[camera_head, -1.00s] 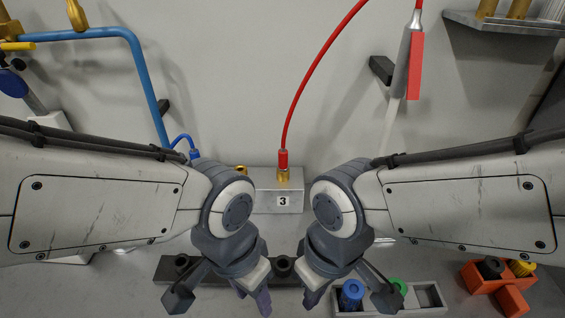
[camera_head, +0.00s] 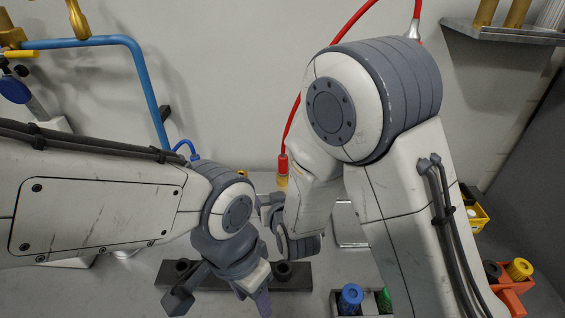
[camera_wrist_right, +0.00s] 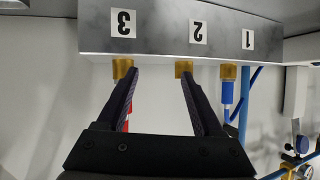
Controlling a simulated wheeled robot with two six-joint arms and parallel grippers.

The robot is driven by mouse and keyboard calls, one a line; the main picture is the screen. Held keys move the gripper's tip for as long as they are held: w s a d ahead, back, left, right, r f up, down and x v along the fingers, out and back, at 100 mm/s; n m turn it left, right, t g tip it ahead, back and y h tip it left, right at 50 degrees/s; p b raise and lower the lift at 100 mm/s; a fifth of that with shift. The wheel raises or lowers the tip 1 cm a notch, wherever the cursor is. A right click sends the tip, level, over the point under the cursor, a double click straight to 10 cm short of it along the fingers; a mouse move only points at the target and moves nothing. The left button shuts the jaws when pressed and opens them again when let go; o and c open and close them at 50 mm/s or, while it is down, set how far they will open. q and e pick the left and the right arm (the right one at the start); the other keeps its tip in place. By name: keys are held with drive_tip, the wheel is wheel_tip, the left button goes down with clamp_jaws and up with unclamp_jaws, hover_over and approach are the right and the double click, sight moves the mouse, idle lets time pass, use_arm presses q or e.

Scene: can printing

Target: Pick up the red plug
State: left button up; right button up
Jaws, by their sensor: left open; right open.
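The red plug (camera_head: 283,165) stands upright in a brass fitting by the back wall, with a red hose rising from it. In the right wrist view, which is upside down, the red plug (camera_wrist_right: 127,118) shows under the brass fitting marked 3, mostly hidden behind one finger. My right gripper (camera_wrist_right: 158,78) is open. One finger overlaps fitting 3 and the other overlaps the empty fitting 2, so the plug is not centred between them. In the head view its fingers are largely hidden. My left gripper (camera_head: 255,300) is open and empty, low over the bench.
The numbered metal block (camera_wrist_right: 165,30) carries the fittings; a blue plug (camera_wrist_right: 227,92) is at fitting 1. A dark rack (camera_head: 295,280) lies in front. A tray with a blue cap (camera_head: 350,296) and an orange holder (camera_head: 515,290) are at right. My right forearm covers much of the middle.

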sight(283, 171)
drive_tip(key=w+d+t, duration=0.1)
drive_tip(key=t, duration=0.1)
drive_tip(key=w+d+t, duration=0.1)
drive_tip(key=t, duration=0.1)
drive_tip(key=w+d+r+t+h, duration=0.1)
drive_tip(key=d, duration=0.1)
drive_tip(key=shift+d+m+t+p, duration=0.1)
drive_tip(key=shift+m+t+p, duration=0.2)
drive_tip(key=shift+t+p, duration=0.1)
drive_tip(key=w, duration=0.1)
drive_tip(key=w+p, duration=0.1)
drive_tip(key=w, duration=0.3)
drive_tip(key=shift+a+r+p, duration=0.1)
drive_tip(key=shift+a+p, duration=0.25)
drive_tip(key=shift+p, duration=0.05)
drive_tip(key=shift+w+r, duration=0.1)
drive_tip(key=shift+w, duration=0.25)
drive_tip(key=w+p, duration=0.2)
drive_tip(key=w, duration=0.1)
drive_tip(key=shift+w+a+p, duration=0.1)
drive_tip(key=shift+w+p, duration=0.15)
drive_tip(key=shift+p, duration=0.05)
drive_tip(key=shift+w+a, duration=0.1)
drive_tip(key=shift+w, duration=0.45)
clamp_jaws()
